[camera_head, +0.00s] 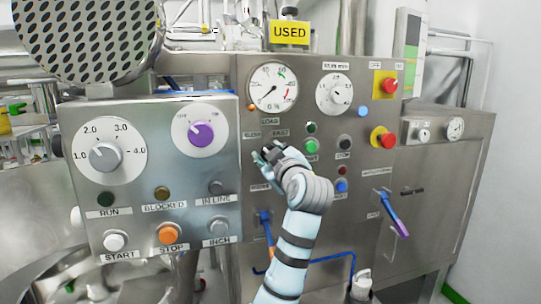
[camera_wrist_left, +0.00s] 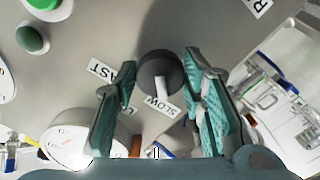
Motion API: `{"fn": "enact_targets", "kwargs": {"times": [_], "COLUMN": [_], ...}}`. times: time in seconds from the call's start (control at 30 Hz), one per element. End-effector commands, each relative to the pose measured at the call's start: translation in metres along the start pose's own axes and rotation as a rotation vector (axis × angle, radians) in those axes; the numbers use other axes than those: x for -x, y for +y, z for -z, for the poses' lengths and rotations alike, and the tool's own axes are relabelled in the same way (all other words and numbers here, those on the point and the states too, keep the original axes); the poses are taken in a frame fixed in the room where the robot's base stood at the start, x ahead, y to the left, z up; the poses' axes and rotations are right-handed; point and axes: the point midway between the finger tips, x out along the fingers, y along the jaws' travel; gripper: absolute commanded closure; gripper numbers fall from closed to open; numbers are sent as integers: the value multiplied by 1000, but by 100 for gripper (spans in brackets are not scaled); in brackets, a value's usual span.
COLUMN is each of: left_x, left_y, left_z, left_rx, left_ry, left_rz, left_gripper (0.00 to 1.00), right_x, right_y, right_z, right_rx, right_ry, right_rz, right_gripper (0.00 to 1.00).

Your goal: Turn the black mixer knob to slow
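The black mixer knob (camera_wrist_left: 158,72) shows in the left wrist view, on the grey panel between my gripper's two teal fingers. The SLOW label (camera_wrist_left: 160,104) and the FAST label (camera_wrist_left: 112,72) lie beside it, partly covered. My right gripper is not in view.
A green button (camera_head: 311,146) and a black button (camera_head: 344,142) sit right of my gripper. A raised control box (camera_head: 150,240) with a purple knob (camera_head: 202,133) stands out on the left. A red emergency button (camera_head: 382,138) is farther right.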

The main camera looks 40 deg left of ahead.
Motion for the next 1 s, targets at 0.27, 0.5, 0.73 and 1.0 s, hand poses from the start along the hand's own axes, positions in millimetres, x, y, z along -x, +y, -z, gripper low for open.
{"fn": "enact_targets", "kwargs": {"times": [0.27, 0.5, 0.73, 1.0], "left_x": [0, 13, 74, 120], "left_y": [0, 1, 1, 0], "left_z": [0, -1, -2, -1], "left_rx": [-1, 0, 4, 0], "left_ry": [-1, -3, -8, -2], "left_rz": [0, -2, -3, 0], "left_gripper": [44, 44, 44, 44], "right_x": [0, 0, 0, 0], "right_y": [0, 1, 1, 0], "right_z": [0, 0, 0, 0], "right_rx": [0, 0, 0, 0], "right_ry": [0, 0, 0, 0], "right_rz": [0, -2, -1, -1], "right_gripper": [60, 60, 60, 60]}}
